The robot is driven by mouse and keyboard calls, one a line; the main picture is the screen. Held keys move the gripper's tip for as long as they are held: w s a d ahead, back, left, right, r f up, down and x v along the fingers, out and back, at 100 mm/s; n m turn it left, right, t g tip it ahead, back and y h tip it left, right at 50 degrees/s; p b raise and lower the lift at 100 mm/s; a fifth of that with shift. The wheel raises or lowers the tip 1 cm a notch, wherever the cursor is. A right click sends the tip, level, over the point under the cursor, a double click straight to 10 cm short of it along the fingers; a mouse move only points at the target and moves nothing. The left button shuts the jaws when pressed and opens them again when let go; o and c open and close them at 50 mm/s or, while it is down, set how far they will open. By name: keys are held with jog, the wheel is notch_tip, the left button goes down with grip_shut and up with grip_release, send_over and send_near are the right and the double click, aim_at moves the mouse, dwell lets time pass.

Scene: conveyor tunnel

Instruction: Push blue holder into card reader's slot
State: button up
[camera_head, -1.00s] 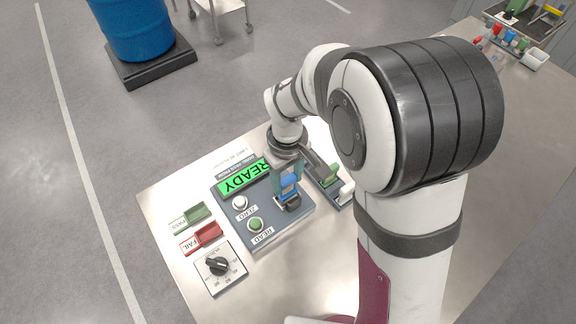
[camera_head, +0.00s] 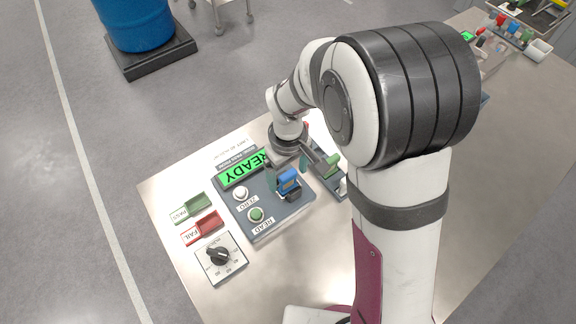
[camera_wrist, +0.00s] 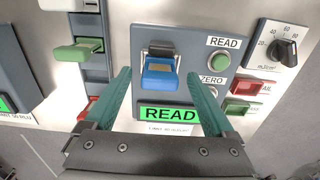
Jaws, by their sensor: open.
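The blue holder (camera_head: 288,179) stands at the dark slot of the card reader (camera_head: 265,220). In the wrist view the holder (camera_wrist: 160,74) has its back end at the slot mouth (camera_wrist: 160,50) and its blue body sticks out; how deep it sits I cannot tell. My gripper (camera_head: 286,170) is open. In the wrist view its two teal fingers (camera_wrist: 159,80) are spread wide, one on each side of the blue holder, with a visible gap to it. The reader's green display (camera_wrist: 170,113) is lit and reads READY in the head view.
A green READ button (camera_head: 256,215), a white ZERO button (camera_head: 241,193), green PASS (camera_head: 192,208) and red FAIL (camera_head: 203,228) trays and a dial (camera_head: 219,256) lie on the other side. Bare metal table lies in front.

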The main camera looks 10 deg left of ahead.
aim_at(288, 174)
notch_tip(288, 174, up, 16)
jog(key=shift+f, duration=0.2)
